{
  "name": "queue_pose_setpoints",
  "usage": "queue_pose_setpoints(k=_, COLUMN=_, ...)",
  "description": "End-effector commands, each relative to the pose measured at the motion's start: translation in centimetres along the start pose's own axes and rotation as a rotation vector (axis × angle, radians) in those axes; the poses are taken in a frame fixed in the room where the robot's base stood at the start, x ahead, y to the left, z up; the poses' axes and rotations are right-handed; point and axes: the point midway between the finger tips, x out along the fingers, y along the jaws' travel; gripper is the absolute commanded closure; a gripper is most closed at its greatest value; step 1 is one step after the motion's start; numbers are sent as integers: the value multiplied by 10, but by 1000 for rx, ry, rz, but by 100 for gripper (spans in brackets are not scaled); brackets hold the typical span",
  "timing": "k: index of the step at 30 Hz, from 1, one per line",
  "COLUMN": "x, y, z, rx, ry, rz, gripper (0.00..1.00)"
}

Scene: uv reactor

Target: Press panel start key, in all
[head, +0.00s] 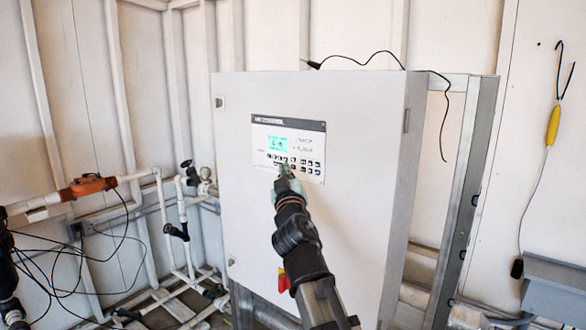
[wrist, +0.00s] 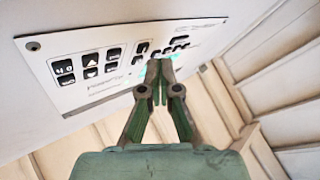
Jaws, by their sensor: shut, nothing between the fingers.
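The control panel (head: 300,137) is a light plate on the front of a white cabinet, with a lit green display (head: 278,143) and rows of black keys (head: 309,168) below it. In the wrist view the panel (wrist: 75,95) is tilted and its keys (wrist: 92,73) show left of and beyond the fingers. My gripper (head: 286,172) is shut and empty, its tips at the lower key rows. In the wrist view the fingertips (wrist: 161,68) overlap some keys and hide them. I cannot tell whether they touch the panel or which key is the start key.
The white cabinet (head: 240,200) stands on a metal frame (head: 468,170). A red and yellow switch (head: 283,280) sits low on its front, beside my arm. Pipes with an orange valve (head: 88,186) and loose black cables are at the left. A yellow-handled pendant (head: 553,125) hangs at the right.

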Motion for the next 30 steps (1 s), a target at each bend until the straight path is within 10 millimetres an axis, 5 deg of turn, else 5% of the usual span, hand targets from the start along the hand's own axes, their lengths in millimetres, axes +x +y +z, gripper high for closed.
queue_pose_setpoints(k=30, x=8, y=6, z=6, rx=0, ry=0, rz=0, gripper=100)
